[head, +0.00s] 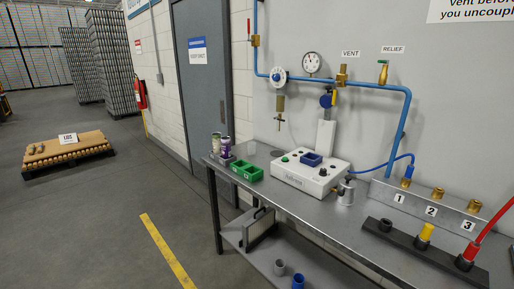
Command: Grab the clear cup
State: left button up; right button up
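A small pale, see-through-looking cup (252,148) stands near the back left of the metal table (225,178), just behind the green bin. It is small in the head view, so I cannot be sure that it is the clear cup. Neither of my grippers shows in the head view.
Printed cans (225,146) and a green bin (247,171) stand at the table's left end. A white machine (309,181) with a blue tray (311,159) is mid-table. Grey (280,267) and blue (298,282) cups sit below.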

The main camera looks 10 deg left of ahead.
aim_at(252, 146)
jog(key=i+j+z, duration=0.4)
jog(key=i+j, duration=0.8)
jog(key=j, duration=0.15)
